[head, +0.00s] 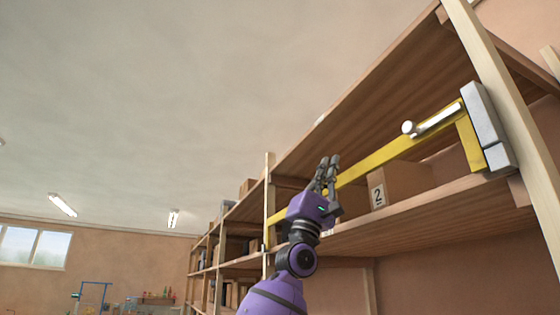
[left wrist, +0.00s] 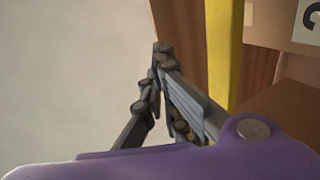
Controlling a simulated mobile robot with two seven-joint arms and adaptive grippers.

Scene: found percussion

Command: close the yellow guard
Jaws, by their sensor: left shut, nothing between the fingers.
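The yellow guard (head: 380,156) is a long bar across the front of a wooden shelf in the head view. Its right end joins a grey bracket (head: 487,125) on the upright post, and a silver rod with a round knob (head: 408,128) sits near that end. My left gripper (head: 327,170) is shut and empty, its fingers pointing up at the bar's middle; I cannot tell if they touch it. In the left wrist view the shut fingers (left wrist: 160,75) are beside the yellow bar (left wrist: 224,50). The gripper hides part of the bar. My right gripper is not in view.
A cardboard box marked 2 (head: 400,180) stands on the shelf behind the bar. Wooden shelving (head: 215,240) runs on to the left with more boxes. The room left of the shelves is open, with a blue frame (head: 95,292) far off.

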